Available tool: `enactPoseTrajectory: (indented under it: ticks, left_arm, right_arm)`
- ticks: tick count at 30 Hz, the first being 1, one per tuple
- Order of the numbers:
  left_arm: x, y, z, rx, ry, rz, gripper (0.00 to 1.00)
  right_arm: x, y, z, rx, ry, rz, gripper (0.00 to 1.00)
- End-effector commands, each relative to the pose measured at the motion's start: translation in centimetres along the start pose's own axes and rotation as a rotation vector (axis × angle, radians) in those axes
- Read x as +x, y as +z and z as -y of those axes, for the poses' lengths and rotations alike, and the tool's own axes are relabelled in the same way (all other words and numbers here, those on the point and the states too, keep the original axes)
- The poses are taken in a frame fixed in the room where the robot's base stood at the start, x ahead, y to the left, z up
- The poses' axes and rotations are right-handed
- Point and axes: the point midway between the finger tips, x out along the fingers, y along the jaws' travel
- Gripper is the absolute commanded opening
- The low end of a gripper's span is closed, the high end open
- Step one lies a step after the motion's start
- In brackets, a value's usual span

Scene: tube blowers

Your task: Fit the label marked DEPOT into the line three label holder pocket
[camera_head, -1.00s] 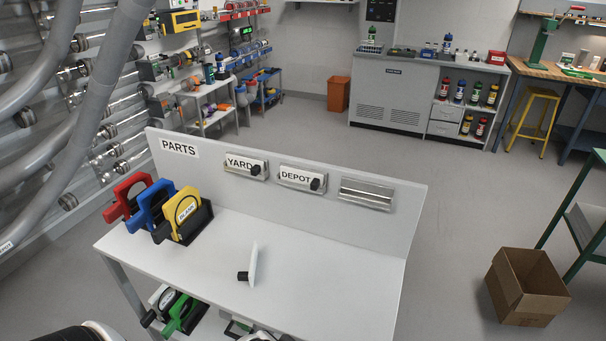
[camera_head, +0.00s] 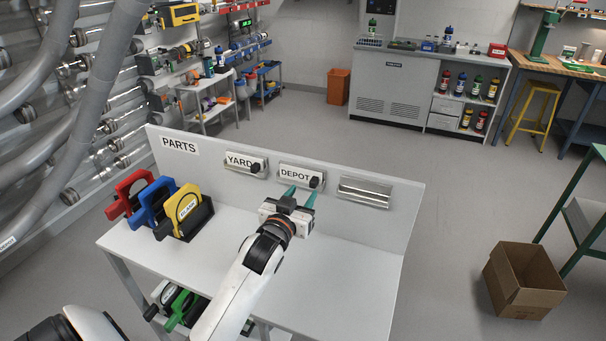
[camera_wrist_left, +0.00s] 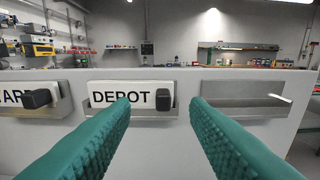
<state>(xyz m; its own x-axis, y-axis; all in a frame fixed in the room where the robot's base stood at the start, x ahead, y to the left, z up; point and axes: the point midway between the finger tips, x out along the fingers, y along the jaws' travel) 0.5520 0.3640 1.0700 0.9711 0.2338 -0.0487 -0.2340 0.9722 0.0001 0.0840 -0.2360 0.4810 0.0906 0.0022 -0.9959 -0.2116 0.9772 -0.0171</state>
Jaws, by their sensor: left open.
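The DEPOT label (camera_head: 295,175) is a white plate with a black knob (camera_head: 314,182) at its right end. It sits in the middle pocket of the upright back panel; the left wrist view also shows the label (camera_wrist_left: 120,94) and its knob (camera_wrist_left: 163,99). The metal holder pocket to its right (camera_head: 364,192) is empty, and it also shows in the left wrist view (camera_wrist_left: 232,101). My left gripper (camera_head: 300,194) is open, its teal fingers pointing at the DEPOT label. In the left wrist view the knob appears between the fingertips (camera_wrist_left: 159,103). My right gripper is out of view.
The YARD label (camera_head: 240,162) sits in the left pocket, close beside DEPOT. Red, blue and yellow (camera_head: 187,209) handled items stand at the left of the white table (camera_head: 340,275). The table's right part is clear. A cardboard box (camera_head: 525,282) is on the floor at right.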

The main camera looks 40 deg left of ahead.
Motion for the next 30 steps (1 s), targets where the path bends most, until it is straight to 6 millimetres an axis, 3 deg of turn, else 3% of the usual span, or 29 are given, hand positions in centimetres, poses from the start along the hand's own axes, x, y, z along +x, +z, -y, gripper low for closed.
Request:
enactPoseTrajectory:
  ticks: [7,16,25,26,30]
  left_arm:
    - [1.9,0.1,0.1,0.000,0.000,-0.001,0.42]
    - [5.8,-0.2,0.4,0.000,0.000,-0.002,0.42]
    - [6.3,-0.4,0.4,0.000,-0.001,-0.002,0.42]
    - [6.3,-0.4,0.4,0.000,-0.001,-0.002,0.40]
    - [6.2,-0.4,0.4,0.000,-0.001,-0.002,0.17]
  right_arm:
    - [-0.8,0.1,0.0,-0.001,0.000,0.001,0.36]
    - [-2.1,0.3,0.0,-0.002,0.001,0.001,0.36]
    - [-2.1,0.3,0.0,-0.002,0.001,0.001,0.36]
    - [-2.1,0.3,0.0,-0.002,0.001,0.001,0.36]
    - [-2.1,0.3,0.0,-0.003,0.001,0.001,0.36]
